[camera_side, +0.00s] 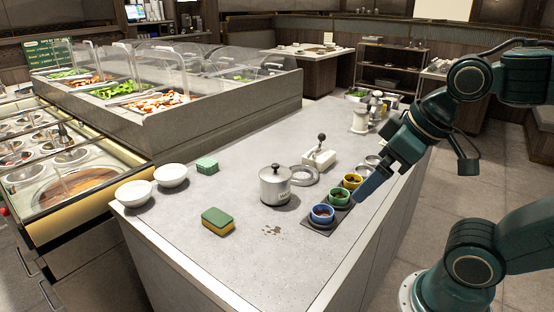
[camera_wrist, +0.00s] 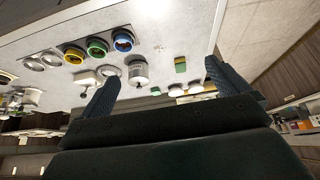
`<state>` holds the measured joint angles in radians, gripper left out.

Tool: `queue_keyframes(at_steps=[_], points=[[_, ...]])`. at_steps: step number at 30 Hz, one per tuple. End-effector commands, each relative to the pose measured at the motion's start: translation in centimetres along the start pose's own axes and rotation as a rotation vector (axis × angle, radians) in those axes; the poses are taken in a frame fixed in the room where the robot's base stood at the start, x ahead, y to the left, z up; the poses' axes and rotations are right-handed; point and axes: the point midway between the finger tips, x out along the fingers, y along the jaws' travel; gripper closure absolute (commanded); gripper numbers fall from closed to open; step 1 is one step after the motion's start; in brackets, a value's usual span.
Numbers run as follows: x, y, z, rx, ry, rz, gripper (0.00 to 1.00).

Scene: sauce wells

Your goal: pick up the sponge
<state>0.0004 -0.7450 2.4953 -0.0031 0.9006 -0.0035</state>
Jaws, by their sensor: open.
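The sponge (camera_side: 218,221), green on top and yellow below, lies flat on the grey counter, left of the middle in the side view. It also shows in the wrist view (camera_wrist: 181,65), small and between the finger directions. My gripper (camera_side: 368,190) is open and empty, above the counter's right edge, beside the coloured sauce wells and well to the right of the sponge. In the wrist view both fingers (camera_wrist: 162,70) stand wide apart with nothing between them.
A lidded metal pot (camera_side: 275,186) stands between sponge and gripper. Blue (camera_side: 322,214), green (camera_side: 338,196) and yellow wells (camera_side: 352,181) sit in a dark tray. Brown spots (camera_side: 272,230) mark the counter. Two white bowls (camera_side: 134,193) and a teal block (camera_side: 207,165) stand behind the sponge.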

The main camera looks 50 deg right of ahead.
Motion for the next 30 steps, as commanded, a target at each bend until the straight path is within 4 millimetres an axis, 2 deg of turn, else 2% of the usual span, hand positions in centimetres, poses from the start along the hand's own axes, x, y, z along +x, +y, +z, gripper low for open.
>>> queue_keyframes(at_steps=[8,16,23,30], points=[[-0.1,-0.7,-2.7,-0.082,-0.025,-0.027,0.0],[0.6,-1.9,-8.1,-0.257,-0.067,-0.091,0.0],[2.2,-2.6,-12.7,-0.416,-0.099,-0.155,0.0],[4.7,-3.0,-17.2,-0.58,-0.121,-0.227,0.0]])
